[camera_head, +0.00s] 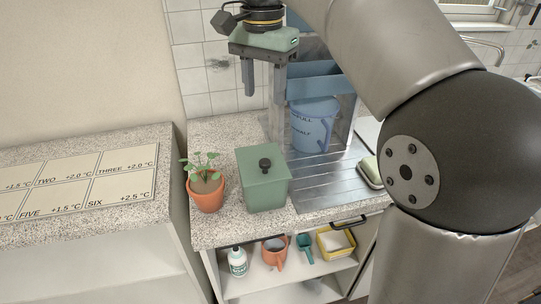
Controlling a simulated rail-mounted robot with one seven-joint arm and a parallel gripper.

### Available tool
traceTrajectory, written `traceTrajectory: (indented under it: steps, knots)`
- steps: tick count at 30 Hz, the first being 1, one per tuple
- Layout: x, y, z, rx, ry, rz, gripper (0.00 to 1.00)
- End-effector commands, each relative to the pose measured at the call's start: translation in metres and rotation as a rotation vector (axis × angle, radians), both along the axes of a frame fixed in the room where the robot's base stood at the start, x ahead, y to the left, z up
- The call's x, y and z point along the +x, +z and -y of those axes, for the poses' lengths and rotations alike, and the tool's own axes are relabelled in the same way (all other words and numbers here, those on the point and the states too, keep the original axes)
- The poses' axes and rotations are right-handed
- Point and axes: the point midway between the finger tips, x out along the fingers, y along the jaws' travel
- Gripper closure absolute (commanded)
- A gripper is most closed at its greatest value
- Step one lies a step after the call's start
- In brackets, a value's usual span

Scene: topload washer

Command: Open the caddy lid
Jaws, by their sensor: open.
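The green caddy (265,194) stands upright on the speckled counter, beside the ribbed metal drainer. Its flat green lid (262,161) looks shut, with a round black knob (265,164) on top. My gripper (261,98) points down, above and behind the caddy in the picture. Its two grey fingers are apart with nothing between them. The gripper does not touch the lid. The caddy's back and far sides are hidden.
A potted plant (206,190) stands close on the caddy's left. A blue bucket (314,125) stands behind on the right. A soap-like item in a dish (371,171) is at the drainer's right. A shelf below holds a bottle (237,262) and an orange jug (274,251).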

Motion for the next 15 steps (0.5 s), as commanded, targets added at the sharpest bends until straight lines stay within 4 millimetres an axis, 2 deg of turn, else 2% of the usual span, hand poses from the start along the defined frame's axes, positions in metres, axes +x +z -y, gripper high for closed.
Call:
traceTrajectory:
  steps: [5, 15]
  knots:
    - [-0.001, -0.028, 0.001, -0.001, 0.000, -0.003, 0.53]
    - [-0.001, -0.103, 0.001, -0.001, 0.001, -0.003, 0.53]
